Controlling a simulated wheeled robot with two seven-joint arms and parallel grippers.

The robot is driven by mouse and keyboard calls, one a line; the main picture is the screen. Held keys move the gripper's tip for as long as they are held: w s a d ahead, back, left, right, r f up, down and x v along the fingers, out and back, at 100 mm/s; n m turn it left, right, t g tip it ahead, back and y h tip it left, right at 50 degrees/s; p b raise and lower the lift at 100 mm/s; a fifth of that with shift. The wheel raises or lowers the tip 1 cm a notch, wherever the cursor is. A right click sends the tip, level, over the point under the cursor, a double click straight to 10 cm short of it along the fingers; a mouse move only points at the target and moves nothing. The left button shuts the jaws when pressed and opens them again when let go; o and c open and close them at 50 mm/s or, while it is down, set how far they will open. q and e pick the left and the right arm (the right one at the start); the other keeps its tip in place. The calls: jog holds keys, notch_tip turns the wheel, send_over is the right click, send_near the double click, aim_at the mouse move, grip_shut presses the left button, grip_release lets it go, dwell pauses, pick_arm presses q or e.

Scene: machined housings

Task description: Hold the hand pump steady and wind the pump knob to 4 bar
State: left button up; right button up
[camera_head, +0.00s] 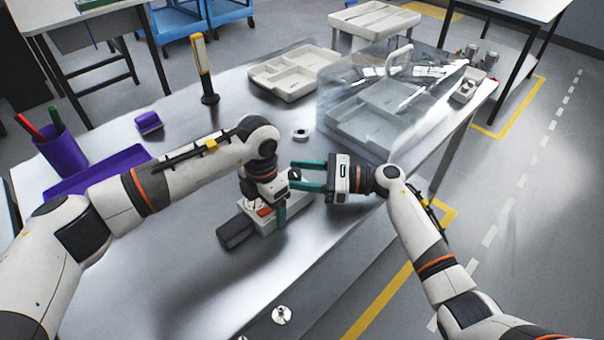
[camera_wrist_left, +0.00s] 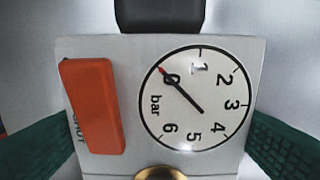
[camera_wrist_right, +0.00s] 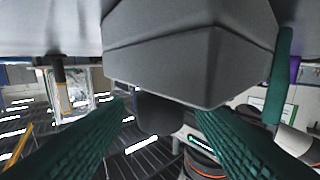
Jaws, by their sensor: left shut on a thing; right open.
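The hand pump (camera_head: 296,205) lies on the table as a pale grey box with a dark block (camera_head: 238,231) at its left end. My left gripper (camera_head: 272,208) is shut on the pump's sides from above. In the left wrist view, the dial (camera_wrist_left: 195,98) has its red needle tip at 0, beside an orange lever (camera_wrist_left: 94,105). A brass part (camera_wrist_left: 160,172) shows at the lower edge. My right gripper (camera_head: 308,175) is open at the pump's right end, fingers pointing left. A large dark shape (camera_wrist_right: 190,50) fills its wrist view; the knob cannot be clearly made out.
A small ring (camera_head: 300,134) lies behind the grippers. A clear cover (camera_head: 345,85) with trays stands behind my right arm. A pale tray (camera_head: 283,72), an upright yellow-black post (camera_head: 204,70), a purple tray (camera_head: 97,170) and a purple cup (camera_head: 65,150) stand further off.

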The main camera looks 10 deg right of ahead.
jog(key=c, duration=1)
jog(key=shift+m+t, duration=0.4)
jog(key=shift+t, duration=0.2)
jog(key=m+t+h, duration=0.1)
jog(key=t, duration=0.1)
jog(key=m+t+h, duration=0.1)
jog(key=m+t, duration=0.1)
jog(key=m+t+h, duration=0.1)
jog(key=h, duration=0.1)
jog(key=shift+s+a+f+t, duration=0.1)
jog(key=shift+s+a+t, duration=0.1)
jog(key=shift+s+t, duration=0.2)
jog(key=shift+s+a+m+t+h, duration=0.1)
jog(key=shift+a+m+t+h, duration=0.05)
jog(key=shift+m+t+h, duration=0.85)
jog(key=shift+a+m+t+h, duration=0.2)
jog(key=shift+m+t+h, duration=0.5)
jog(key=shift+m+h, duration=0.3)
jog(key=shift+h, duration=0.1)
jog(key=shift+d+t, duration=0.1)
jog(key=shift+t, duration=0.3)
